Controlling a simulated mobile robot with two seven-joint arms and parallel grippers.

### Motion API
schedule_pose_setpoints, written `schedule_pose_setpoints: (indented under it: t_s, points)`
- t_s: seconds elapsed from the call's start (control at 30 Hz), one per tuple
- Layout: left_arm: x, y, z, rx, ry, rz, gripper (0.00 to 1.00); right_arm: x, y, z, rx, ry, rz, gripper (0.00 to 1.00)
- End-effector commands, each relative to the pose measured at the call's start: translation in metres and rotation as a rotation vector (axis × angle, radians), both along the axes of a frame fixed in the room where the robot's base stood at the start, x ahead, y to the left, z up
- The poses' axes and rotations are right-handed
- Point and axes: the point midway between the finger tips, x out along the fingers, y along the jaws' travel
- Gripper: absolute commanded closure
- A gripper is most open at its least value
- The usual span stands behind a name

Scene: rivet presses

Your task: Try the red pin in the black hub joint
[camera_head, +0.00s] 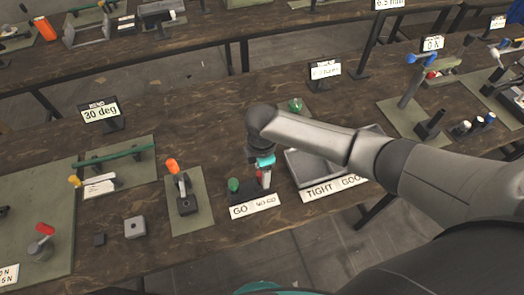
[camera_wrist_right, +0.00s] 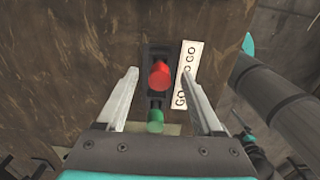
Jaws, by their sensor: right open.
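The red pin (camera_head: 265,179) stands upright in a black holder (camera_head: 248,196) beside a green pin (camera_head: 234,185). My right gripper (camera_head: 265,163) is directly above the red pin and partly hides it. In the wrist view, the right gripper (camera_wrist_right: 160,76) is open, with one finger on each side of the red pin (camera_wrist_right: 160,74); I cannot tell whether they touch it. The green pin (camera_wrist_right: 155,118) is nearer the palm. A dark joint with an orange handle (camera_head: 183,204) is on a green plate to the left; I cannot tell for certain that it is the black hub joint.
A GO / NO GO label (camera_head: 254,207) lies before the holder. A grey tray (camera_head: 300,176) labelled TIGHT and GOOD is close on the right. A grey block with a hole (camera_head: 134,227) and a 30 deg sign (camera_head: 100,112) are on the left. Bare wood lies behind the holder.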

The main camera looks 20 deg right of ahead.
Motion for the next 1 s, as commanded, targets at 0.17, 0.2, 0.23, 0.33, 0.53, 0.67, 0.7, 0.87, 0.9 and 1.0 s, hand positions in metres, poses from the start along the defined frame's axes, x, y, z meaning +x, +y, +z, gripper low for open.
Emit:
schedule_pose_setpoints:
  t_s: [0.17,0.2,0.23,0.33,0.53,0.67,0.7,0.87,0.9,1.0]
  points:
    - [0.0,0.0,0.007,0.0,0.0,0.0,0.05,0.001,0.0,0.039,0.001,-0.005,0.001,0.32]
    - [0.0,0.0,0.008,0.0,0.0,0.0,0.05,0.002,0.0,0.049,0.001,-0.006,0.0,0.32]
    - [0.0,0.0,0.009,0.0,0.0,0.0,0.05,0.001,0.0,0.055,0.001,-0.005,0.001,0.32]
    - [0.0,0.0,0.011,0.0,0.0,0.0,0.05,0.001,0.0,0.079,0.001,-0.006,0.0,0.32]
    - [0.0,0.0,0.013,0.0,0.0,0.0,0.05,0.001,0.0,0.116,0.0,-0.004,0.0,0.32]
    - [0.0,0.0,0.014,0.0,0.0,0.0,0.05,0.001,0.0,0.129,0.0,-0.002,0.0,0.32]
    - [0.0,0.0,0.014,0.0,0.0,0.0,0.05,0.0,0.0,0.132,0.0,-0.002,0.0,0.32]
    - [0.0,0.0,0.014,0.0,0.0,0.0,0.05,0.0,0.0,0.135,-0.001,-0.001,-0.001,0.32]
    - [0.0,0.0,0.014,0.0,0.0,0.0,0.05,0.0,0.0,0.135,-0.001,-0.001,-0.001,0.32]
    - [0.0,0.0,0.014,0.0,0.0,0.0,0.05,0.0,0.0,0.135,-0.001,-0.001,-0.001,0.32]
